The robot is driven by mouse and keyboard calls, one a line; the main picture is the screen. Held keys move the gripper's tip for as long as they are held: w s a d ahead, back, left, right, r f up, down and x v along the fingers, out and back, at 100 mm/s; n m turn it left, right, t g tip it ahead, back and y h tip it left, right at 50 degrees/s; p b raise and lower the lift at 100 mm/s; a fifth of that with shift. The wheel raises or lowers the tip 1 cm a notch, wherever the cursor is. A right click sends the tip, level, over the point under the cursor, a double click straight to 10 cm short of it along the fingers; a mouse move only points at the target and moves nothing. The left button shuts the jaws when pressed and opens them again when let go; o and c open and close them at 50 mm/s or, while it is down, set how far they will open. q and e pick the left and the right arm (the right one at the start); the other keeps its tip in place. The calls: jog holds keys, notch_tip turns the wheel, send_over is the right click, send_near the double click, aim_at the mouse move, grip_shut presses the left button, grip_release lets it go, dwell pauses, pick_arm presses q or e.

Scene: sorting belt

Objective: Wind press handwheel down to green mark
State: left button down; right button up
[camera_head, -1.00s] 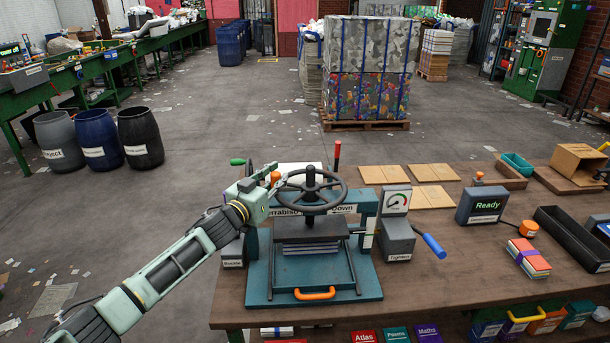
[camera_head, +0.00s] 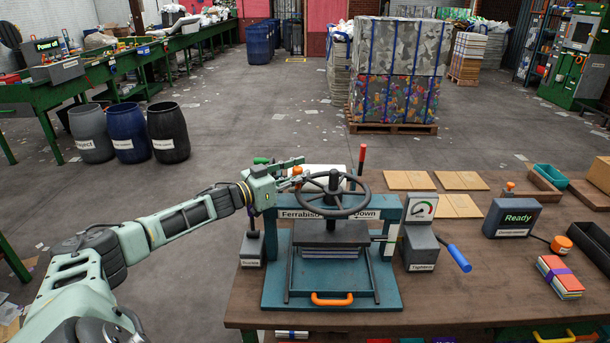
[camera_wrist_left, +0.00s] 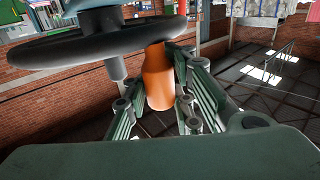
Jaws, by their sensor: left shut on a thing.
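The dark press handwheel (camera_head: 332,193) sits on its upright screw above the blue-green press (camera_head: 388,281). The wheel's orange grip (camera_head: 297,172) is at its far-left rim. My left gripper (camera_head: 298,167) is shut on this grip. In the left wrist view, the orange grip (camera_wrist_left: 158,76) stands between the fingers, below the wheel rim (camera_wrist_left: 75,45). The platen (camera_head: 331,232) lies over a stack of sheets (camera_head: 330,252). A gauge (camera_head: 421,208) with a green mark stands to the right; its exact needle position is too small to read. My right gripper is out of view.
A blue-handled lever (camera_head: 459,258) on the tightening box and a red-topped lever (camera_head: 362,155) stand near the press. A "Ready" display (camera_head: 515,217) and a bound book stack (camera_head: 559,277) are to the right. Wooden boards (camera_head: 460,180) lie behind.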

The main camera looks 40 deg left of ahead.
pick_arm(q)
jog(key=shift+a+r, duration=0.1)
jog(key=shift+a, duration=0.1)
jog(key=c, duration=1.5)
grip_release()
jog(key=shift+s+a, duration=0.1)
jog(key=shift+a, duration=0.1)
jog(key=shift+d, duration=0.15)
jog(key=shift+v, duration=6.05)
